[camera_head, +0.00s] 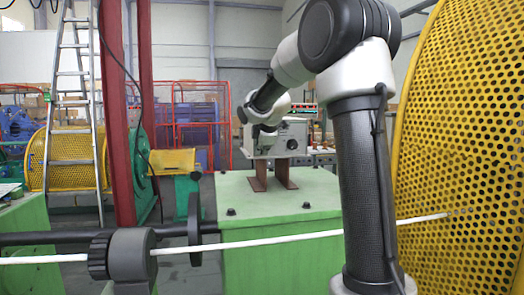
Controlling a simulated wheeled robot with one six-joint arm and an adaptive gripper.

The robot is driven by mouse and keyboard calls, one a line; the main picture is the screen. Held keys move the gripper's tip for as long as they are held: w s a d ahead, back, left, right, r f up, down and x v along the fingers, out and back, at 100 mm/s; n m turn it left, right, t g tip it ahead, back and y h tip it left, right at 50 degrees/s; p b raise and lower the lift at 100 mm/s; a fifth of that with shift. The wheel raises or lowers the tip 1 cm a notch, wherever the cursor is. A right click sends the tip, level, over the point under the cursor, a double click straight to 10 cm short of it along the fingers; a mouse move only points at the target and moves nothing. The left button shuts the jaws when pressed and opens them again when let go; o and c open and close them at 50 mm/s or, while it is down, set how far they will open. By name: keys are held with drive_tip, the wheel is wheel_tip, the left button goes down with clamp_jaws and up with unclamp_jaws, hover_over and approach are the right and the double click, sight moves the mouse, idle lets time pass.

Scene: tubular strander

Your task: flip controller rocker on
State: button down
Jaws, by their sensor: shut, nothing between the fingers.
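The controller is a pale grey box (292,140) on two brown metal legs (272,178) at the middle of the head view. It stands on a green machine block. Small dark details show on its front face, but I cannot make out the rocker or which way it is set. My arm reaches from the right across to the box's left side. My gripper (258,140) appears small and dark in front of the box's left part. It is shut and holds nothing. I cannot tell whether it touches the face.
The green block's top (262,195) is mostly bare, with a few dark bolts. A white rod (260,242) crosses in front, through a dark roller (131,255). A yellow perforated guard (470,130) fills the right side. A red post (117,120) and ladder (70,110) stand left.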

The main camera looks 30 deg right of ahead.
drive_tip(key=shift+w+d+f, duration=0.1)
drive_tip(key=shift+w+f, duration=0.15)
drive_tip(key=shift+r, duration=0.15)
drive_tip(key=shift+r, duration=0.75)
drive_tip(key=shift+s, duration=0.1)
